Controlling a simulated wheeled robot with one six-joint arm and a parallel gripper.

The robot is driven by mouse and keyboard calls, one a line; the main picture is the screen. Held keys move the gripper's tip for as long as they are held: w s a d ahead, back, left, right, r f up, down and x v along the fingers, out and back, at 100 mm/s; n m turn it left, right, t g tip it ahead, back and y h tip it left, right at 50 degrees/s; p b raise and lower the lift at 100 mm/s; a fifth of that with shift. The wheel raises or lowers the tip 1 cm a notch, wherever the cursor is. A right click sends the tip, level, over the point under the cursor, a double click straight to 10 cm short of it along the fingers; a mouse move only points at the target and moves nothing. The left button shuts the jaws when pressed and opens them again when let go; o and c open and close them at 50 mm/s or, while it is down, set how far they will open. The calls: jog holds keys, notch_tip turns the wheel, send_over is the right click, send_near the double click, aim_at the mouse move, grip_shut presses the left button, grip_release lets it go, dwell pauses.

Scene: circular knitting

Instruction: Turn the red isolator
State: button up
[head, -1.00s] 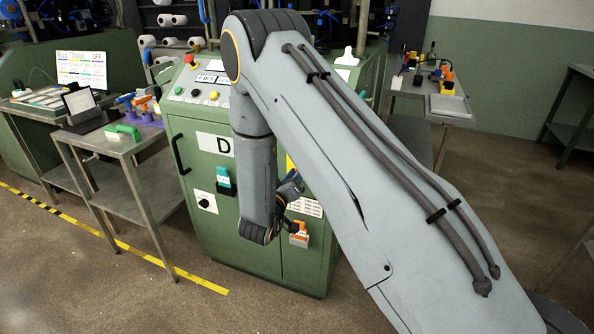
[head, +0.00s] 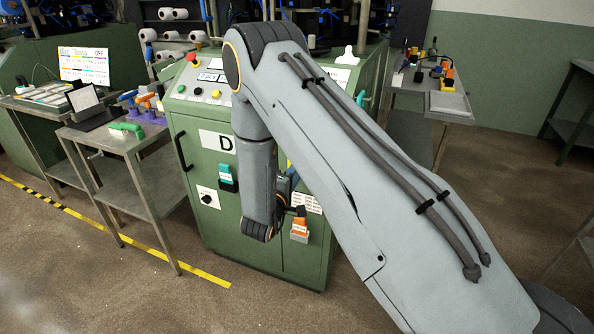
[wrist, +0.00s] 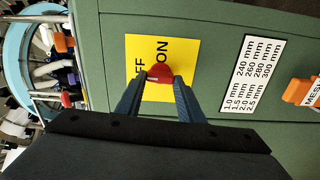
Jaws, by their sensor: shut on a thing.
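The red isolator (wrist: 159,70) shows in the wrist view as a small red knob on a yellow plate (wrist: 187,52) marked OFF and ON. The plate is on a green cabinet door and appears sideways in this view. My gripper (wrist: 163,82) is shut on the knob, one blue finger on each side of it. The fingers hide part of the plate and the knob's sides, so I cannot tell its exact angle. In the head view my arm hides the isolator, and only a sliver of my gripper (head: 287,190) shows beside the forearm.
The green cabinet (head: 205,150) carries a black handle (head: 180,152), a teal holder (head: 228,177) and an orange holder (head: 300,229). A size label (wrist: 250,73) is beside the plate. A steel side table (head: 118,142) stands left; floor in front is clear.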

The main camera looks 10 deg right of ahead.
jog(key=shift+w+a+n, duration=0.1)
jog(key=shift+a+n, duration=0.05)
jog(key=shift+n, duration=0.35)
jog(key=o, duration=1)
jog(key=shift+o, duration=0.3)
jog(key=b+v, duration=0.1)
jog(key=v, duration=0.6)
jog(key=shift+s+a, duration=0.2)
jog(key=shift+s, duration=0.1)
